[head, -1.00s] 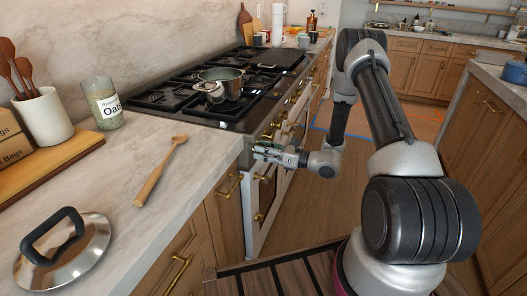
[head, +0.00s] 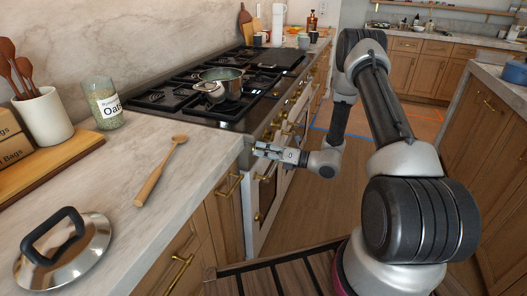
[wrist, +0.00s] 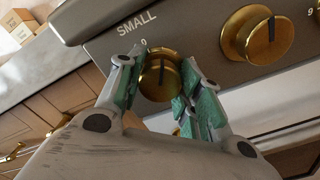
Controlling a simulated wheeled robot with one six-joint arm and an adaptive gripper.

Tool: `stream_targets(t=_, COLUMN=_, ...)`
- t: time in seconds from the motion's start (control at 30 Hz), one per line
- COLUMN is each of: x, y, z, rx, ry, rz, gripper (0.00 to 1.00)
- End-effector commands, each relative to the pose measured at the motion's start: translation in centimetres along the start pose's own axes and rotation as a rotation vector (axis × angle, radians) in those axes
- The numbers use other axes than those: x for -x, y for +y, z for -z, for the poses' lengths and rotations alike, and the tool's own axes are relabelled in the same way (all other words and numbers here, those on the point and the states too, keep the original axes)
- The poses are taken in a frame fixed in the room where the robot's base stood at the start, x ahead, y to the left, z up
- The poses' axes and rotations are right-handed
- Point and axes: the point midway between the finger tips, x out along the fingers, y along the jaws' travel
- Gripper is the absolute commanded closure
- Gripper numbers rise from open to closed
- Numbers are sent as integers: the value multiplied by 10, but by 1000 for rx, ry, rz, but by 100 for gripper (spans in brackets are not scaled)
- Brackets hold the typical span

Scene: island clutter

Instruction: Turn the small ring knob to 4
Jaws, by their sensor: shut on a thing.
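The small ring knob (wrist: 156,84) is a round brass knob on the dark stove front, below the word SMALL and a 0 mark. Its dark pointer line points up, roughly toward the 0. My gripper (wrist: 158,74) is shut on the knob, with one green-padded finger on each side of it. In the head view my gripper (head: 259,150) is at the near end of the stove front (head: 252,140). The knob cannot be made out there.
A larger brass knob (wrist: 256,35) sits close to the right, with a 9 mark beside it. A steel pot (head: 220,85) stands on the hob. A lid (head: 64,258) and a wooden spoon (head: 160,172) lie on the counter. Floor to the right is free.

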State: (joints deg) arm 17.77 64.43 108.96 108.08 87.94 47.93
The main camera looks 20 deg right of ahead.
Motion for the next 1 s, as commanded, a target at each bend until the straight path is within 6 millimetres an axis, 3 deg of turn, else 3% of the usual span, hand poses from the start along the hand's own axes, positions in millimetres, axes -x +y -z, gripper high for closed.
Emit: stream_targets(t=1.0, x=0, y=-2, z=0, rx=-963, ry=-3, rz=2, gripper=88)
